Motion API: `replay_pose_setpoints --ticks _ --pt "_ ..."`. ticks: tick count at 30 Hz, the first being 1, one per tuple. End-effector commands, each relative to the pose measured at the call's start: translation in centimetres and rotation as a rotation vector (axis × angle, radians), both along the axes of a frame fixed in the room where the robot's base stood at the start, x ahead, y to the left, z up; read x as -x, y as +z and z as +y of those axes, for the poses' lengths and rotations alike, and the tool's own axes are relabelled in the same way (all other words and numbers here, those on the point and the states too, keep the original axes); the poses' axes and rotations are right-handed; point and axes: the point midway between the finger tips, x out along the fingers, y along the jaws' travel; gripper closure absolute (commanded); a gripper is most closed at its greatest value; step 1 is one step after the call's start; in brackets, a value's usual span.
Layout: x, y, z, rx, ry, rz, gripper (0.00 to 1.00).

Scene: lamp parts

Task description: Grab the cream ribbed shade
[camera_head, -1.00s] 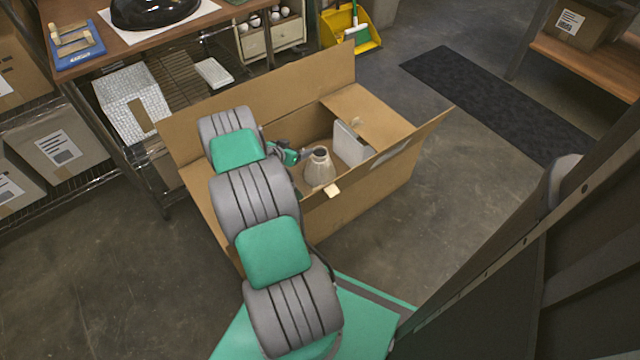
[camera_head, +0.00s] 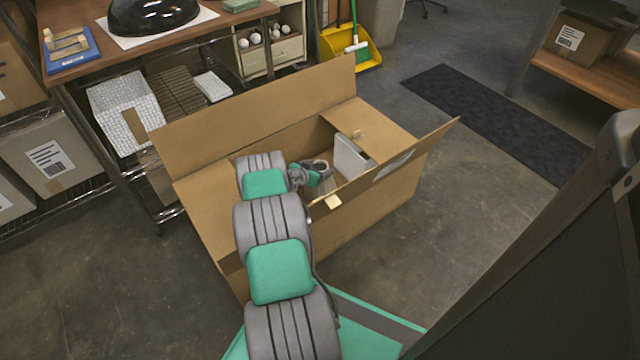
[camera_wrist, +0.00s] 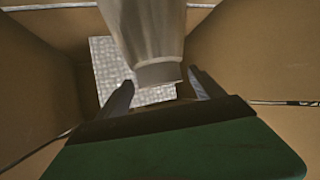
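The cream ribbed shade stands in the open cardboard box (camera_head: 385,205); its rim shows in the head view (camera_head: 321,163), with its lower part hidden by my gripper and the box wall. In the wrist view the shade (camera_wrist: 148,32) comes down from the top edge, its narrow collar between my fingertips. My gripper (camera_wrist: 161,78) is open, with one finger on each side of the collar and a small gap visible on both sides. In the head view my gripper (camera_head: 318,175) is inside the box, right at the shade.
A white panel-like item (camera_head: 350,158) stands in the box just right of the shade. The box's raised flaps surround the arm. A white textured sheet (camera_wrist: 108,62) lies beyond the shade in the wrist view. A wire shelf and workbench (camera_head: 60,62) stand behind left.

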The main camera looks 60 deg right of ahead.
Motion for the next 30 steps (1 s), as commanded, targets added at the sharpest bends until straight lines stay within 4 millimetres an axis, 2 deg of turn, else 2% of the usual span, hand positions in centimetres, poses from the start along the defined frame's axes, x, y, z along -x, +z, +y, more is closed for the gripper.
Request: replay_pose_setpoints --ticks 2,27,30 --pt "0.01 0.0 0.01 0.0 0.0 0.0 0.3" --pt "-0.01 -0.02 0.04 -0.001 0.0 0.0 0.99" --pt "-0.01 -0.03 0.05 -0.001 0.0 0.0 1.0"
